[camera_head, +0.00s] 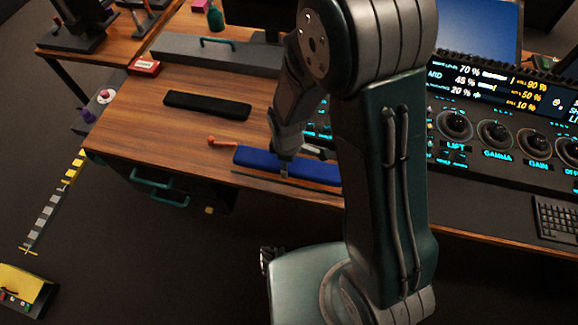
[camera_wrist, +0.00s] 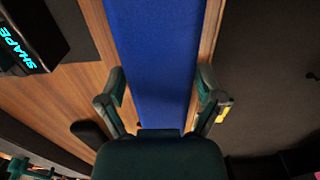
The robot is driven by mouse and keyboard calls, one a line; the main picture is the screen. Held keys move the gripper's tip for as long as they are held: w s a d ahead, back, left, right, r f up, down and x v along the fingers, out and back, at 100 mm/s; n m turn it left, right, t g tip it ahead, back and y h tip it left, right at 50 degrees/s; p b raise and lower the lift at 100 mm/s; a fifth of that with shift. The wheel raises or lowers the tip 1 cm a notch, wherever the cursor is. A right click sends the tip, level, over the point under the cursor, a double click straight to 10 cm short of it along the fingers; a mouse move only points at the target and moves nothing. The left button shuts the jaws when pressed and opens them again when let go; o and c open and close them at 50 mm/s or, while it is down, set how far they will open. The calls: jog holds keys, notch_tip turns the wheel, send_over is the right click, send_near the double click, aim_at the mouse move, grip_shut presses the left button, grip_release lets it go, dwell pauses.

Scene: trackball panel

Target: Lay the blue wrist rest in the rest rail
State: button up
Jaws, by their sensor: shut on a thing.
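The blue wrist rest (camera_head: 258,160) is a long blue bar along the front edge of the wooden desk, left of the control panel. My arm hides part of its right side in the head view. My gripper (camera_head: 284,170) is shut on the bar from above. In the wrist view the blue wrist rest (camera_wrist: 155,50) runs between the two fingers of my gripper (camera_wrist: 161,82), one finger at each long side. I cannot tell whether the bar touches the desk. I cannot make out the rest rail with certainty.
A black bar (camera_head: 207,105) lies on the desk (camera_head: 150,140) behind and left of the blue one. A small orange object (camera_head: 224,142) lies near its left end. The trackball panel (camera_head: 480,130) with knobs and lit displays stands right of my arm. Dark floor lies beyond the desk's front edge.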

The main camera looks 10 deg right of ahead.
aim_at(289, 169)
jog(key=f, duration=0.3)
jog(key=shift+w+a+f, duration=0.1)
jog(key=shift+w+a, duration=0.05)
jog(key=shift+w, duration=0.15)
jog(key=shift+d+f, duration=0.2)
jog(key=shift+f, duration=0.05)
jog(key=shift+d, duration=0.25)
jog(key=shift+f, duration=0.1)
jog(key=shift+a+f, duration=0.1)
jog(key=shift+a, duration=0.05)
jog(key=o, duration=1)
jog(key=shift+a, duration=0.1)
